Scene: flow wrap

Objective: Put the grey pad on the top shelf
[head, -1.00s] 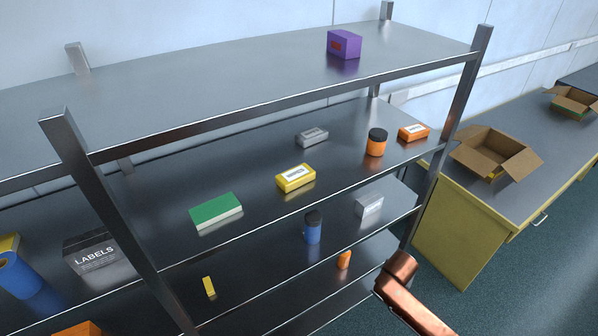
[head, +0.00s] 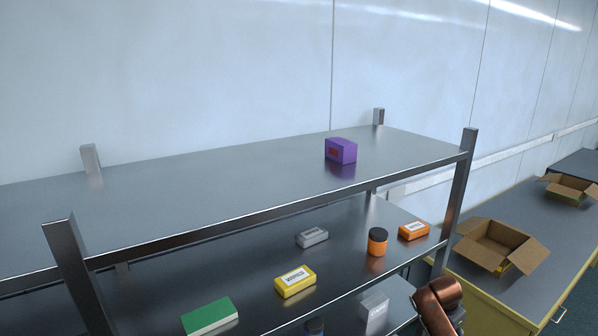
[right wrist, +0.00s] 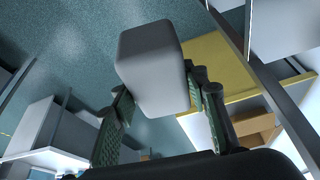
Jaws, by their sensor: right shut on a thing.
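In the right wrist view my right gripper (right wrist: 160,88) is shut on a plain pale grey block, which looks like the grey pad (right wrist: 150,62). It is held between the two fingers, clear of any shelf. The top shelf (head: 220,190) of the metal rack shows in the head view, with a purple box (head: 341,151) towards its right end. The head view shows only a copper-coloured part of my right arm at the lower right, in front of the rack's right end. The right gripper and pad are hidden there. My left gripper is not in view.
The shelf below holds a grey box (head: 312,237), a yellow box (head: 295,281), a green pad (head: 209,316), an orange jar (head: 377,242) and an orange box (head: 413,230). A rack post (head: 459,190) stands at the right. The top shelf's left and middle are bare. Open cartons (head: 497,246) stand on the right-hand bench.

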